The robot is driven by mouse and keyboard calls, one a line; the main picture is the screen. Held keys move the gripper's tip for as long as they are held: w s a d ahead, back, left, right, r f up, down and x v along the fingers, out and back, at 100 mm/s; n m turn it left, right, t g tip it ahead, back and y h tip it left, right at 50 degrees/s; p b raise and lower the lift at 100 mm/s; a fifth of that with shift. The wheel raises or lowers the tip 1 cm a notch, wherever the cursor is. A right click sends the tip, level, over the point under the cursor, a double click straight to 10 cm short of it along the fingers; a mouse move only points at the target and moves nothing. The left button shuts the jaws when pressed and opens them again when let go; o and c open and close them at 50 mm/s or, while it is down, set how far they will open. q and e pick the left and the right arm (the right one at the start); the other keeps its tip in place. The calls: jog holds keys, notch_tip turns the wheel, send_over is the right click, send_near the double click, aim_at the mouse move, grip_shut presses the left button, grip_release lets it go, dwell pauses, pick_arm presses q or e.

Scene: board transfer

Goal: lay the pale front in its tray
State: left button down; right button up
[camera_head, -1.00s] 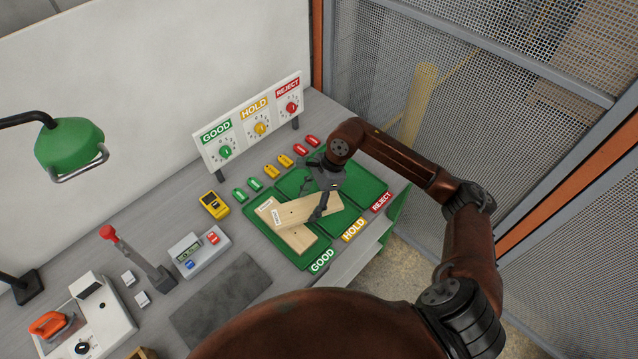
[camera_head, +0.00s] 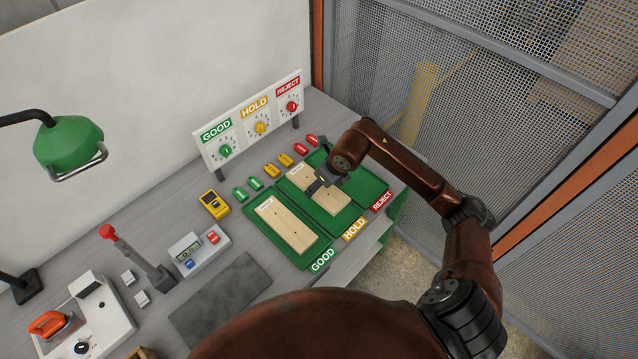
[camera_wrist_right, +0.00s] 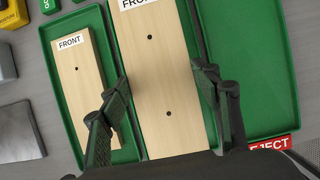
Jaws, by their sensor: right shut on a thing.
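A pale wooden front (camera_head: 335,199) with two dark holes and a FRONT label is in my right gripper (camera_head: 320,186), over the middle green tray (camera_head: 331,220), marked HOLD. In the right wrist view the fingers (camera_wrist_right: 165,85) close on the long edges of this front (camera_wrist_right: 160,50). It looks lengthwise with the tray and nearer the camera than the other board; I cannot tell whether it touches the tray floor. A second pale front (camera_head: 288,229) lies in the GOOD tray (camera_head: 297,260). My left gripper is out of view.
The REJECT tray (camera_head: 364,184) on the right is empty. Behind the trays stand the dial panel (camera_head: 250,122) and several coloured tags (camera_head: 271,171). A yellow meter (camera_head: 214,204), a grey mat (camera_head: 220,300) and a display box (camera_head: 198,250) are to the left.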

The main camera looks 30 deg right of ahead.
notch_tip(320, 180, down, 4)
jog(key=shift+f+b, duration=0.25)
jog(key=shift+b, duration=0.9)
jog(key=shift+f, duration=0.45)
jog(key=shift+f+b, duration=0.3)
jog(key=shift+b, duration=0.2)
jog(key=o, duration=1.5)
jog(key=v, duration=1.2)
jog(key=shift+s, duration=0.1)
